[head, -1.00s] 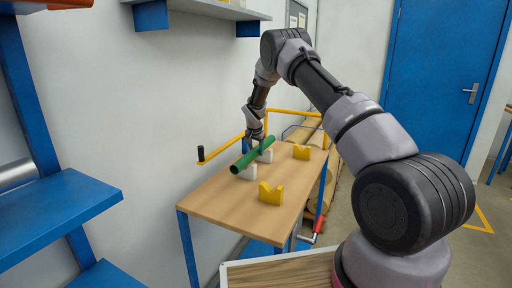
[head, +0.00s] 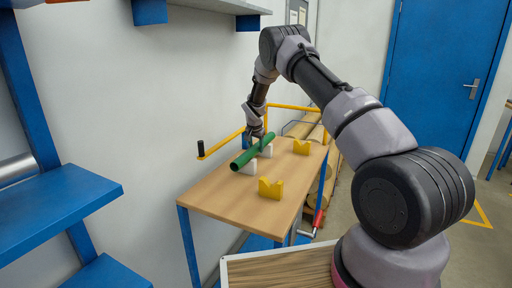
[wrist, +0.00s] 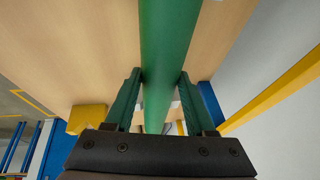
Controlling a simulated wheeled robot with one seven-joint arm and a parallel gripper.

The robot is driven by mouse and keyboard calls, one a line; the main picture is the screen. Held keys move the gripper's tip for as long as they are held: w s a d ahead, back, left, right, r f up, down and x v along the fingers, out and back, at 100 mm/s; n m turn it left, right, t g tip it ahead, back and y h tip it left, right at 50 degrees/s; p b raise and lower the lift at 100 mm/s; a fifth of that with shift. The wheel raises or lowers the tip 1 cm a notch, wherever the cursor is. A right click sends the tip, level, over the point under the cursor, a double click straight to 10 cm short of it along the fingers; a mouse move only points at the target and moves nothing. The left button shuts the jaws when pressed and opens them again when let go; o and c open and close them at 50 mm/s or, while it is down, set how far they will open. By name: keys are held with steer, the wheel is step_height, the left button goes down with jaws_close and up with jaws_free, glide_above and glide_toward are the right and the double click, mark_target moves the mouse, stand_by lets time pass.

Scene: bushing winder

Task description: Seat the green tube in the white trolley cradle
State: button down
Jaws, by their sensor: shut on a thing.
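My gripper (head: 258,139) is over the far half of the tube. In the wrist view my gripper (wrist: 160,92) has a finger on each side of the green tube (wrist: 166,45) and is shut on it. The tube hides most of the cradle there.
A yellow rail (head: 226,145) with a black grip (head: 200,148) runs along the wall side. A blue shelf (head: 60,205) is at left.

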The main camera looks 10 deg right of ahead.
steer(key=shift+f, duration=0.1)
steer(key=shift+c, duration=0.8)
jaws_free()
steer(key=v, duration=1)
steer(key=shift+s+a+r, duration=0.1)
steer(key=shift+s+r, duration=0.1)
steer(key=shift+r, duration=0.1)
